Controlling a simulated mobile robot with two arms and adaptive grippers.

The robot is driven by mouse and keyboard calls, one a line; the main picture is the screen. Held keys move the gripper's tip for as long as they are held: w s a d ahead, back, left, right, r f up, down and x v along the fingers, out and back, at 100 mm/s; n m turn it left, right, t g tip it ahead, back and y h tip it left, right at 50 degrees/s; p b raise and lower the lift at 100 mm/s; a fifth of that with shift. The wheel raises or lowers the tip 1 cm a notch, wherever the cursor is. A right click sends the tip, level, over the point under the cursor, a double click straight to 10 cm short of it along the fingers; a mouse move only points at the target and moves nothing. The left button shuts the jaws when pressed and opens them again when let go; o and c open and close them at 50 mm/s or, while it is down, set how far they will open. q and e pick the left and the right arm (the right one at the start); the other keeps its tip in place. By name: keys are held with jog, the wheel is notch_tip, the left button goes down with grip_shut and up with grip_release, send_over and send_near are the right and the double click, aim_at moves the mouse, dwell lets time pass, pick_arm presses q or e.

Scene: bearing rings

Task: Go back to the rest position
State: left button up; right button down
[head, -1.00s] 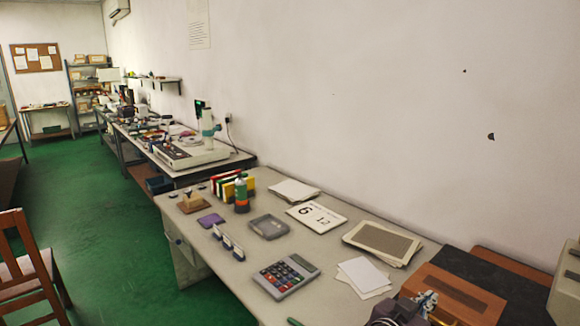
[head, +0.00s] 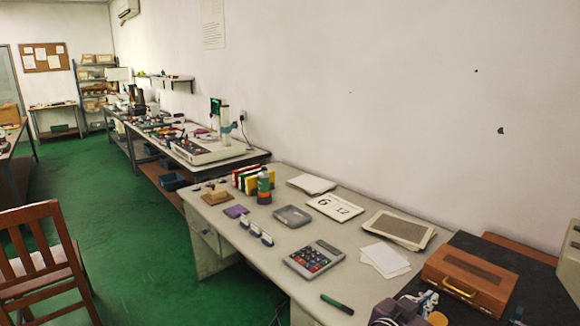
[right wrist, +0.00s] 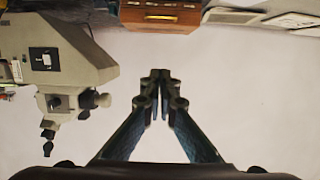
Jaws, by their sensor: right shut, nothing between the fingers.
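My right gripper (right wrist: 161,78) shows in the right wrist view, its two dark fingers meeting at the tips with nothing between them. It points toward the pale wall, clear of any object. In the head view only a small dark piece at the bottom right edge may belong to it. My left gripper is in neither view. I cannot make out any bearing rings in these frames.
A brown wooden case (head: 469,278) lies on a dark mat on the right; the case also shows in the wrist view (right wrist: 160,14). A grey instrument (right wrist: 60,62) stands left in that view. The desk holds a calculator (head: 314,258); a wooden chair (head: 42,258) stands left.

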jog(key=s+a+f+n+g+y, duration=0.1)
jog(key=s+f+n+g+y, duration=0.3)
jog(key=s+f, duration=1)
jog(key=s+a+f+n+g+y, duration=0.1)
jog(key=s+a+f+n+y, duration=0.35)
jog(key=s, duration=0.45)
jog(key=s+a+f+n+g+y, duration=0.25)
jog(key=s+a+f, duration=0.2)
jog(key=s, duration=0.45)
notch_tip(320, 180, down, 32)
jog(key=s+n+b, duration=0.1)
jog(key=s+b, duration=0.1)
jog(key=b, duration=0.4)
pick_arm(q)
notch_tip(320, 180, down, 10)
jog(key=b, duration=0.4)
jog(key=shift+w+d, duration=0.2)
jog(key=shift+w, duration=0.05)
pick_arm(e)
jog(key=s+d+f+g, duration=0.1)
jog(key=s+d+f, duration=0.2)
jog(key=s+f, duration=1.3)
notch_tip(320, 180, down, 3)
jog(key=shift+s+f, duration=0.1)
jog(key=shift+s, duration=0.25)
